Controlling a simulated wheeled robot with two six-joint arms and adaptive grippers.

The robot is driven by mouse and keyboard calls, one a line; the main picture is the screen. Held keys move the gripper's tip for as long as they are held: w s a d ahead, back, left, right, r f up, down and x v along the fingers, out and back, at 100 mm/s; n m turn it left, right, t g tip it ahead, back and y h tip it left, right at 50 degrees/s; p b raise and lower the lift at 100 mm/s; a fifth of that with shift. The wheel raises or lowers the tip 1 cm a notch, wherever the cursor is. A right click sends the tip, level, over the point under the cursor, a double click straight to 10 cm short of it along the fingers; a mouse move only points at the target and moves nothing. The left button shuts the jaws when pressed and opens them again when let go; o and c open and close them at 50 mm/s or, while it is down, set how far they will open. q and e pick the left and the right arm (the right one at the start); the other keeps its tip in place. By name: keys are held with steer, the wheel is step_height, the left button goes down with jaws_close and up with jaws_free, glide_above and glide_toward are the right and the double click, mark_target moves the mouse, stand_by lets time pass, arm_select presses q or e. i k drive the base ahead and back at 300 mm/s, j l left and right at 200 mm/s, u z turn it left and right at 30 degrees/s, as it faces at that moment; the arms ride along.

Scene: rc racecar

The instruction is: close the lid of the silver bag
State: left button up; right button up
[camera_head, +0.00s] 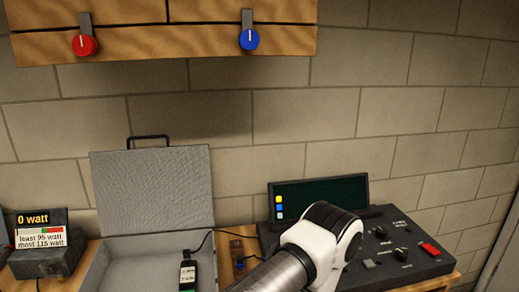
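The silver bag (97,275) is a grey case at the lower left of the head view. Its lid (152,190) stands open and nearly upright near the wall, with a black handle (148,138) on its top edge. A dark handheld device (188,274) with a small screen shows inside the case, with a black cable running over the right side. One of my arm links reaches in from the bottom, right of the case, over a control panel. Neither of my grippers shows. The front of the case is cut off by the lower frame edge.
A watt display (45,243) stands left of the case. A black control panel (400,245) with knobs and a red switch stands to the right. A wooden shelf (165,40) with a red knob (84,44) and a blue knob (249,40) hangs above. Bare wall surrounds the lid.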

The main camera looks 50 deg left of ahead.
mark_target(149, 190)
steer(key=u, duration=2.3)
